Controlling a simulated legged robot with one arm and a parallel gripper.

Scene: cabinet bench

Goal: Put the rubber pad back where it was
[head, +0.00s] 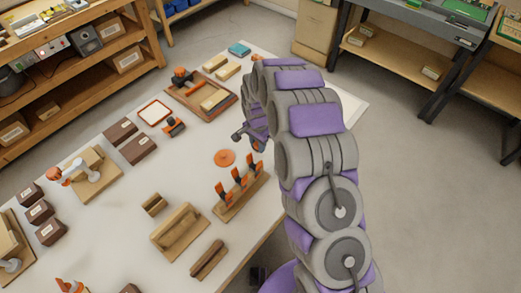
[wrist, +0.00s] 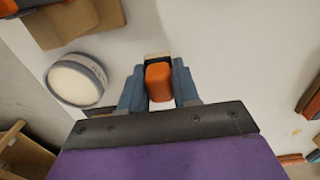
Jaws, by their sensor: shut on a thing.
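My gripper (wrist: 160,82) is shut on an orange piece (wrist: 159,82) with a dark part and a pale end, seen between its two blue-grey fingers in the wrist view. I cannot tell whether this piece is the rubber pad. In the head view my gripper (head: 249,136) hangs over the white bench, left of my arm and near the bench's right side. A flat orange disc (head: 224,157) lies on the bench just below and left of it. A wooden rack (head: 242,197) with upright orange-and-black clamps stands in front of my gripper.
A round pale-topped item (wrist: 77,80) lies left of my gripper in the wrist view. A wooden tray (head: 201,94) lies farther back on the bench. Dark boxes (head: 138,149) and wooden blocks (head: 179,231) stand to the left. Bare white bench surface lies between them.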

